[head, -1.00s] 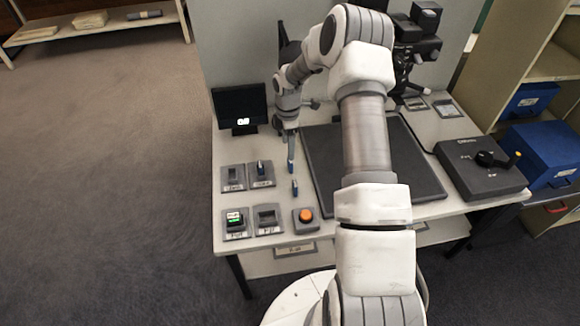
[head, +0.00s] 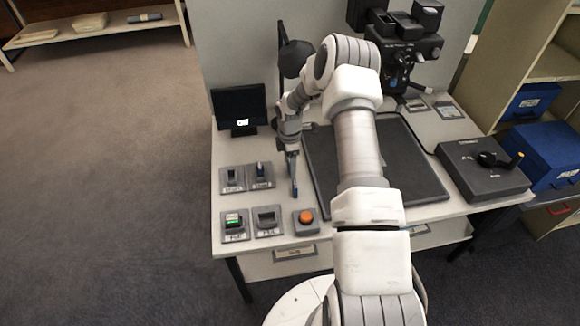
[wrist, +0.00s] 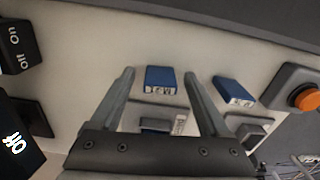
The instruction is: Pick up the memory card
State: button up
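A blue memory card (wrist: 160,80) with a white label lies on the pale table top. In the wrist view it shows between the fingertips of my gripper (wrist: 158,74), which is open with a gap on both sides of the card. A second blue card (wrist: 236,91) with a white label lies to the right, outside the fingers. In the head view my gripper (head: 293,186) points down beside the slot blocks and largely covers the loose cards. I cannot tell the exact fingertip height above the table.
An orange button (head: 305,216) is near the front edge. A small screen (head: 240,107) stands behind. A dark mat (head: 415,160) lies to the right, with a crank box (head: 482,168) beyond it.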

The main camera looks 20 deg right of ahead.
grip_shut()
jog(key=shift+r, duration=0.15)
